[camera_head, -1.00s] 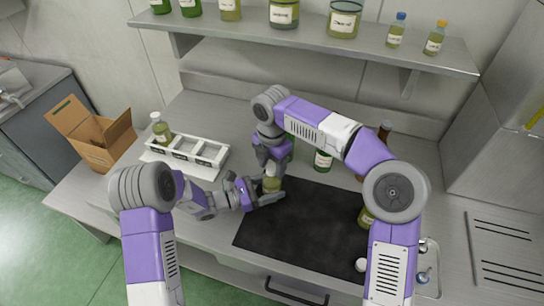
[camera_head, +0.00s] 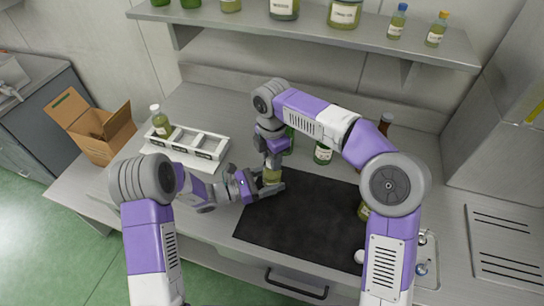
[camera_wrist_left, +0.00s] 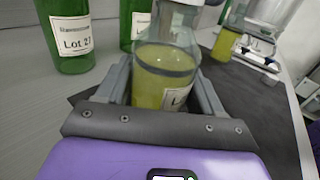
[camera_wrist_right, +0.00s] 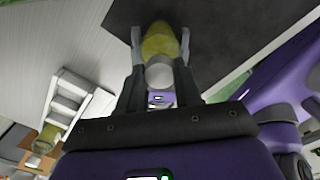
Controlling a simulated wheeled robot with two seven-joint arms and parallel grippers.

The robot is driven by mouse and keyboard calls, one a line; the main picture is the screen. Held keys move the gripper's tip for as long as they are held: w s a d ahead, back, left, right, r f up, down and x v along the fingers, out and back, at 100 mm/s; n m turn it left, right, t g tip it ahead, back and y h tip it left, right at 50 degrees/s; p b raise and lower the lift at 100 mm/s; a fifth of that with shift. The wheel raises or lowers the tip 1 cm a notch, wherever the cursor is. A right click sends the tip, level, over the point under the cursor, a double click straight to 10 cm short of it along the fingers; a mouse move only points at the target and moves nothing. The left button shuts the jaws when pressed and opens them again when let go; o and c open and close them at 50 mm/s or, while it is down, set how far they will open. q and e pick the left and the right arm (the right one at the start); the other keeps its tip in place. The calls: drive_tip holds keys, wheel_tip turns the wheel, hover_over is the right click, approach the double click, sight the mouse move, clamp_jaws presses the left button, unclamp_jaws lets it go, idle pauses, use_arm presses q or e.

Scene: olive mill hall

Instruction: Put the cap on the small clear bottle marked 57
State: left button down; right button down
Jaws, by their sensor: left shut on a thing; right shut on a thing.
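The small clear bottle (camera_wrist_left: 165,75) with yellow-green oil stands upright between the fingers of my left gripper (camera_head: 270,190), which is shut on it at the mat's left edge. Only a bit of its label shows; I cannot read 57. My right gripper (camera_head: 272,166) points down from above, shut on the white cap (camera_wrist_right: 159,73). The cap is over the bottle's mouth in the right wrist view, where the bottle's oil (camera_wrist_right: 160,40) shows beyond it. I cannot tell whether the cap is seated. In the head view the grippers hide most of the bottle (camera_head: 271,178).
A white rack (camera_head: 205,148) and a white-capped bottle (camera_head: 161,124) are at left, near a cardboard box (camera_head: 95,130). Green bottles (camera_head: 322,153) stand behind the dark mat (camera_head: 305,215). A round white thing (camera_head: 360,256) is at the mat's front right. A shelf (camera_head: 300,35) hangs above.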

drive_tip(key=m, duration=1)
drive_tip(key=shift+m, duration=0.3)
drive_tip(key=m, duration=0.8)
drive_tip(key=c, duration=0.7)
unclamp_jaws()
wheel_tip(320, 180, up, 12)
drive_tip(key=shift+f, duration=0.1)
